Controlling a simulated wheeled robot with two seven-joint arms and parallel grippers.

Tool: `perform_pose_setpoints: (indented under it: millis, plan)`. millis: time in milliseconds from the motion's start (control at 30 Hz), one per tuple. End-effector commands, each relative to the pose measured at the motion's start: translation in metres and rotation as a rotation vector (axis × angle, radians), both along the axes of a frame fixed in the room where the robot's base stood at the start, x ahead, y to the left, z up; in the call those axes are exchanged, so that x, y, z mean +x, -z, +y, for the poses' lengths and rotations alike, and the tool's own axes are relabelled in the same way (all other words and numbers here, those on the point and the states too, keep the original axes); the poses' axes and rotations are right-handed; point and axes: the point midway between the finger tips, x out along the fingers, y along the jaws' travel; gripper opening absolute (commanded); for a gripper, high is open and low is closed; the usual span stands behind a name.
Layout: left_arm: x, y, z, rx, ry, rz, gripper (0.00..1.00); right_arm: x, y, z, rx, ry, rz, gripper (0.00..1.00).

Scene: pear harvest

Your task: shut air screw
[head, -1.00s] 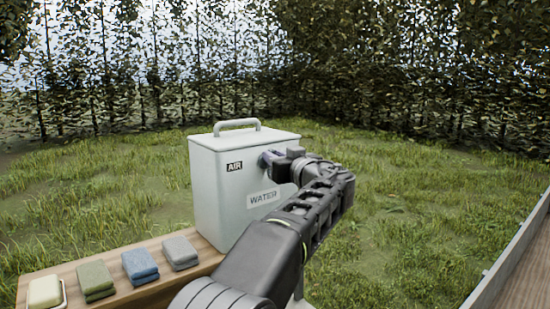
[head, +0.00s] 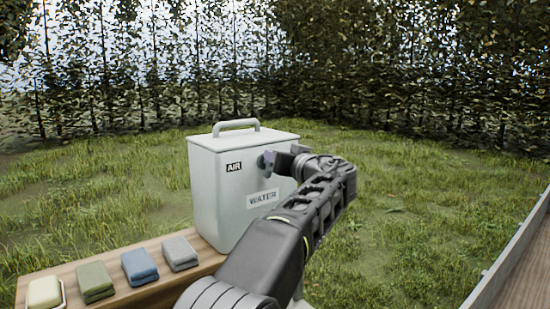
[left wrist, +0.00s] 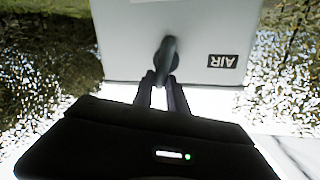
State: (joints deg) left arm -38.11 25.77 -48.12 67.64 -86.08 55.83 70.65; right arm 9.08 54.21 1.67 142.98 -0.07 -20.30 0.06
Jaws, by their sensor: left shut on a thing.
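The white water container (head: 215,195) stands on a wooden board, with an AIR label (head: 234,167) and a WATER label on its front. The air screw (head: 264,161) is a dark grey knob on the front, right of the AIR label. In the left wrist view the screw (left wrist: 168,56) shows as an elongated dark handle, with the container upside down. My left gripper (left wrist: 162,84) is shut on the screw, its fingers at the near end of the handle. In the head view my wrist partly hides the fingers. My right gripper is in neither view.
Folded grey (head: 180,253), blue (head: 139,266) and green (head: 95,281) cloths lie on the wooden board (head: 68,275), with a pale yellow bar (head: 45,292) at its left end. Grass and leafy trees lie behind. A pale rail edge (head: 515,250) runs at the right.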

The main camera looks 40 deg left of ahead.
Motion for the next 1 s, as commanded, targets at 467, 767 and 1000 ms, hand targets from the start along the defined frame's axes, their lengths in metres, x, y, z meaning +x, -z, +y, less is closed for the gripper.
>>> perform_pose_setpoints:
  millis: [467,767,1000]
  plan:
    - [0.01,0.001,-0.003,0.126,-0.001,0.426,0.0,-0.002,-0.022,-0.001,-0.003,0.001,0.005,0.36]
    - [0.015,0.003,-0.004,0.21,0.0,0.7,0.0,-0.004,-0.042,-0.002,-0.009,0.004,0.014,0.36]
    - [0.018,0.008,-0.006,0.275,0.0,0.918,0.0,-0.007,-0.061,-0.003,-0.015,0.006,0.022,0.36]
